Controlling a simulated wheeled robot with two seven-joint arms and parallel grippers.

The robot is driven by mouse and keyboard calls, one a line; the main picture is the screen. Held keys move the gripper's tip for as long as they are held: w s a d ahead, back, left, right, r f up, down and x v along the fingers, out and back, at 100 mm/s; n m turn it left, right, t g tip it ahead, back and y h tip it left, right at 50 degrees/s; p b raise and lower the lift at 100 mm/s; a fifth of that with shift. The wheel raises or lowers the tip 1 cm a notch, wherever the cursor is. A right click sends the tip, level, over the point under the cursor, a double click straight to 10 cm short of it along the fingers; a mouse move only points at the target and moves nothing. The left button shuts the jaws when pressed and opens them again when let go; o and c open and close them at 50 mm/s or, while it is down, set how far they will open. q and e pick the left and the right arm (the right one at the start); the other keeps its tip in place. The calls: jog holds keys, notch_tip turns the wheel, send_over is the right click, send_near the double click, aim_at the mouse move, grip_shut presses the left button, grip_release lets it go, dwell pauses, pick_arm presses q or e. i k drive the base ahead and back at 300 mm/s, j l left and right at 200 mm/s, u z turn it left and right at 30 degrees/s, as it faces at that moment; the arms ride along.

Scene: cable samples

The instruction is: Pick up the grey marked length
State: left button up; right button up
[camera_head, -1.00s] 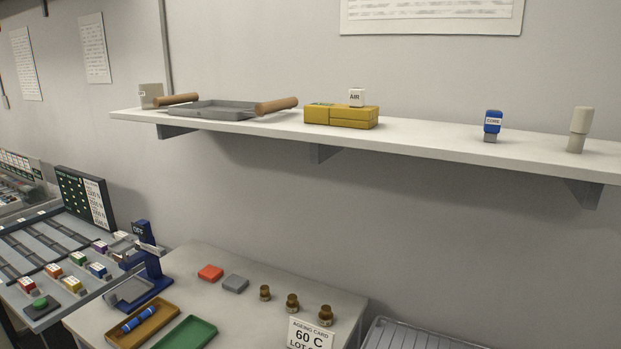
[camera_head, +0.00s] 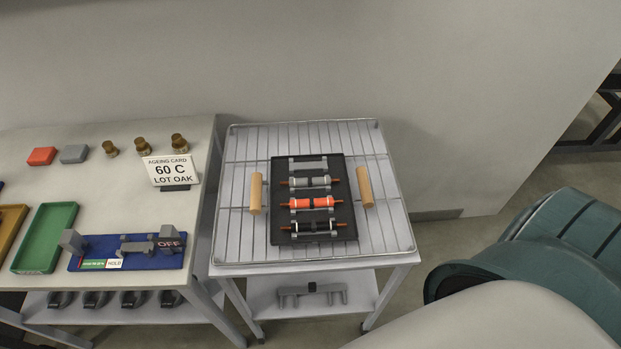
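A black length (camera_head: 300,227) with pale marks and copper ends lies at the front. The rearmost holder (camera_head: 308,163) looks empty. The tray has a wooden handle at each side and sits on a wire rack (camera_head: 235,160). Neither of my grippers is in view.
The left table holds a card reading 60 C LOT OAK (camera_head: 170,168), brass weights (camera_head: 141,146), a grey block (camera_head: 74,153), a red block (camera_head: 41,156), a green tray (camera_head: 45,238) and a blue fixture (camera_head: 135,252). The rack around the black tray is clear.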

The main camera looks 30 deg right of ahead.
aim_at(309, 181)
jog(key=z, duration=1.65)
jog(key=k+l, duration=0.1)
jog(key=k, duration=0.5)
jog(key=k+l, duration=0.1)
jog(key=k, duration=0.55)
